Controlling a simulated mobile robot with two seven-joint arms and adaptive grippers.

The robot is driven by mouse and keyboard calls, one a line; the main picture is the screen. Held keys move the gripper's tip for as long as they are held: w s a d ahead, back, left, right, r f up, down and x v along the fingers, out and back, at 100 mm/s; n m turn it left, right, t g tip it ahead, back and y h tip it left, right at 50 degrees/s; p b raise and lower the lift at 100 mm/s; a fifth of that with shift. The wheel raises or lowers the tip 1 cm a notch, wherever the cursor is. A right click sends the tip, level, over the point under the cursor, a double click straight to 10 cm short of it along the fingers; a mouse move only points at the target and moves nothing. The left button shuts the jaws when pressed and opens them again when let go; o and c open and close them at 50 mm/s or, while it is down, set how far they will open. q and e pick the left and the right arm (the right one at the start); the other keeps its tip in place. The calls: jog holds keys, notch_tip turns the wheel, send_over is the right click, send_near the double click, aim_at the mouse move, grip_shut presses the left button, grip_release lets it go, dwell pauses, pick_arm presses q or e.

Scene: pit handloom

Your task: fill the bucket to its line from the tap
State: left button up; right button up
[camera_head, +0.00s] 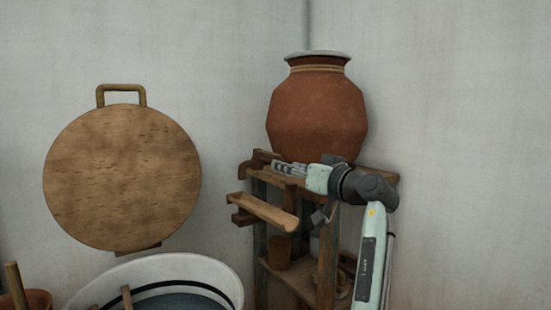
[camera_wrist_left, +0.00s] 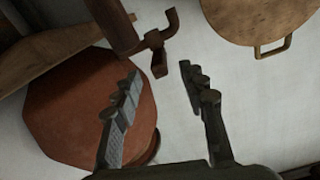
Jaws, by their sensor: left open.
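The clay pot (camera_head: 317,108) stands upright on a wooden shelf stand in the head view, and its side fills the left of the left wrist view (camera_wrist_left: 75,110). A brown tap (camera_wrist_left: 113,25) with a small handle (camera_wrist_left: 154,40) shows at the top of the left wrist view. My left gripper (camera_head: 277,165) is in front of the pot's base, fingers pointing left. It is open and empty, and the tap handle shows just beyond its fingertips (camera_wrist_left: 160,72). A white round vessel (camera_head: 215,268) with a dark line inside is cut off below; I cannot tell whether it is the bucket.
A wooden trough (camera_head: 262,212) slopes below the gripper. The shelf stand (camera_head: 327,265) holds a small brown cup (camera_head: 279,252). A brown pot (camera_head: 38,299) is at the lower left. The wall between is bare.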

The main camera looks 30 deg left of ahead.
aim_at(273, 158)
pick_arm(q)
jog(key=shift+w+a+r, duration=0.3)
jog(key=shift+w+a, duration=0.05)
jog(key=shift+w, duration=0.15)
jog(key=p+x, duration=0.1)
jog(key=x, duration=0.5)
jog(key=shift+s+r, duration=0.1)
jog(key=shift+w+a, duration=0.3)
jog(key=shift+a, duration=0.4)
pick_arm(e)
jog(key=shift+w+f+g, duration=0.2)
jog(key=shift+f+g, duration=0.1)
jog(key=shift+f, duration=0.5)
pick_arm(q)
grip_shut()
